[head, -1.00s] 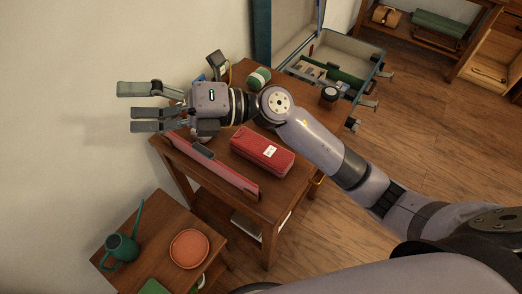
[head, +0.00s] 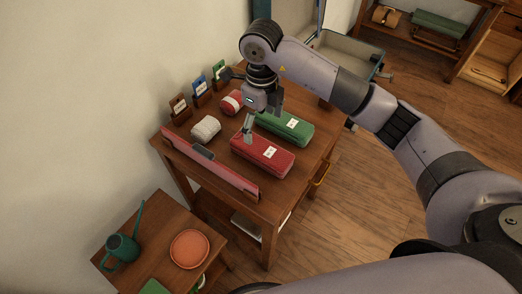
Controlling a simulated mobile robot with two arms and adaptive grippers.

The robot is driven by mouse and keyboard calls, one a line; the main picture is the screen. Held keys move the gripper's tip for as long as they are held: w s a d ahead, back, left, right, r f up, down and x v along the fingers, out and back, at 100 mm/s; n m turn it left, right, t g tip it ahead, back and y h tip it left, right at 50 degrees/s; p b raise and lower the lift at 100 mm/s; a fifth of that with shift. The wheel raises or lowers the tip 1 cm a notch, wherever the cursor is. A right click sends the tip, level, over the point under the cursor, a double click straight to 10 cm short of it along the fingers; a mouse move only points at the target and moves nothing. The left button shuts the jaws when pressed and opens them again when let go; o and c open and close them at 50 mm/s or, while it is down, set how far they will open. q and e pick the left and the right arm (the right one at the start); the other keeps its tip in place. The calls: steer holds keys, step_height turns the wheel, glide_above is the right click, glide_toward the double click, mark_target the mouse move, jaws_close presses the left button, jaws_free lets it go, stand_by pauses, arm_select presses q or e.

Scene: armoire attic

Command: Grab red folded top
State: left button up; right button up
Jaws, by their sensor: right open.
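The red folded top (head: 262,155) lies flat on the wooden table, with a white label on its upper face. My right gripper (head: 257,128) points down over the top's far edge, between it and a green folded item (head: 293,128). Its fingers are apart. One finger reaches down at the red top's far left part; I cannot tell whether it touches. Nothing shows held between the fingers. My left gripper is not in view.
A red roll (head: 232,102) and a white roll (head: 206,128) lie left of the gripper. Small labelled card stands (head: 199,88) line the wall side. A red bar (head: 210,163) edges the table's front. A lower table holds a green watering can (head: 122,247) and an orange dish (head: 189,249).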

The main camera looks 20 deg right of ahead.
mark_target(261, 147)
step_height(261, 147, down, 7)
steer(key=shift+p, duration=0.4)
steer(key=shift+w+f+p, duration=0.2)
steer(key=shift+f+p, duration=0.35)
steer(key=shift+f, duration=2.2)
steer(key=shift+r, duration=0.1)
steer(key=c, duration=1.3)
